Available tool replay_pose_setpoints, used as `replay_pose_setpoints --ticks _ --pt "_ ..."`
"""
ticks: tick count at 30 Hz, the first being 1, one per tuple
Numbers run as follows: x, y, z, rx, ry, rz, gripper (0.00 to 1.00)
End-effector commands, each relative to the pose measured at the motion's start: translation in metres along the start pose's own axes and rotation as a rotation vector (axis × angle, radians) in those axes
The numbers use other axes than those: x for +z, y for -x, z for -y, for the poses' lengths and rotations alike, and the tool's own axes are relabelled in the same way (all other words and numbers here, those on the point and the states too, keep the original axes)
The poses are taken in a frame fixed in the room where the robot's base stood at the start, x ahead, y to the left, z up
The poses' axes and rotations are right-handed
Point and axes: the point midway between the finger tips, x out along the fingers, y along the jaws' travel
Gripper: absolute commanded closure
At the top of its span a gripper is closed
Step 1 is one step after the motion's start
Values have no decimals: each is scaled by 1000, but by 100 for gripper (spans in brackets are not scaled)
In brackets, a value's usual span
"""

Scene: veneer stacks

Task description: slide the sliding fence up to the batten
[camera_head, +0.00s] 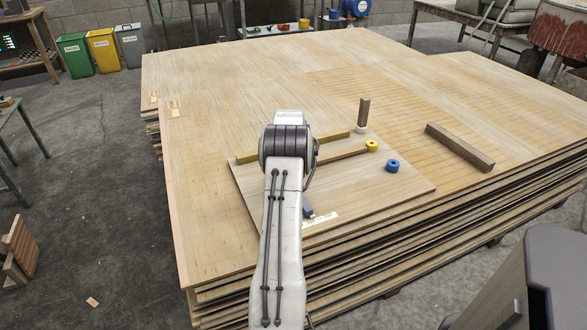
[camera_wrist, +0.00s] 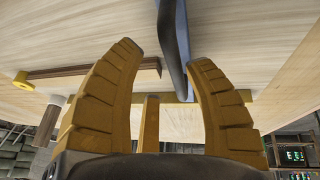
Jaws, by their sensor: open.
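A blue-grey bar, which I take for the sliding fence (camera_wrist: 174,45), runs away from me over the board in the wrist view. In the head view its blue end (camera_head: 308,212) shows beside my arm; the rest is hidden. The brown batten (camera_head: 345,156) lies across the board; in the wrist view (camera_wrist: 100,70) its end is just left of the bar. I cannot tell whether they touch. An ochre strip (camera_head: 330,140) lies behind the batten. My gripper (camera_wrist: 165,53) is open, its fingers on either side of the bar in the picture; no grip shows. In the head view my arm hides it.
The board (camera_head: 405,187) lies on a large veneer stack (camera_head: 220,240). A yellow ring (camera_head: 371,146), a blue ring (camera_head: 392,165), an upright brown post (camera_head: 363,112) and a dark beam (camera_head: 460,148) stand to the right.

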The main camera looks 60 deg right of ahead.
Motion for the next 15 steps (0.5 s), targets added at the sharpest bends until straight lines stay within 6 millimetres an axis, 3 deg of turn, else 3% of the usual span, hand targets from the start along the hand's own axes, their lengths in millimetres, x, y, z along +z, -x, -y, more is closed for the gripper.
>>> replay_pose_setpoints --ticks 15 --pt "0 81 1 0 0 -1 53"
